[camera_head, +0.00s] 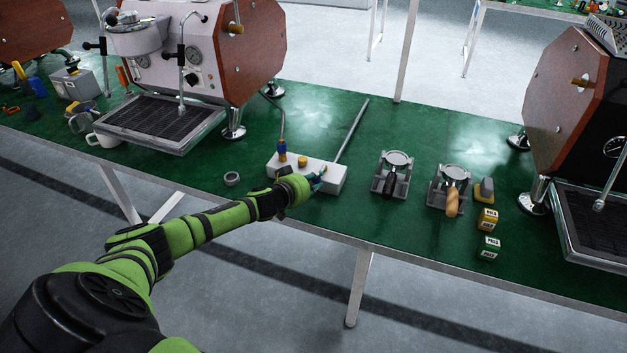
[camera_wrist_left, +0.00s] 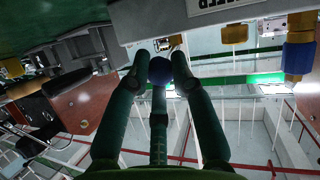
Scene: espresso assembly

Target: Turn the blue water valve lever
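A pale valve box (camera_head: 333,178) sits on the green table in front of the left espresso machine. My left gripper (camera_head: 316,179) is at the front of this box, and its green fingers hide part of the front. In the left wrist view, the gripper's fingertips (camera_wrist_left: 160,62) are just below the box (camera_wrist_left: 150,18). A round dark blue knob (camera_wrist_left: 160,70), which looks like the lever's end, is between the fingers. The gaps beside the knob are small, and I cannot tell whether the fingers press on it. My right gripper is not in view.
A brass and blue fitting (camera_head: 282,150) with a pipe stands on the box's left, and a long grey rod (camera_head: 352,130) extends behind it. A grey ring (camera_head: 232,179) lies to the left. Two portafilter stands (camera_head: 378,187) (camera_head: 434,197) are to the right.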

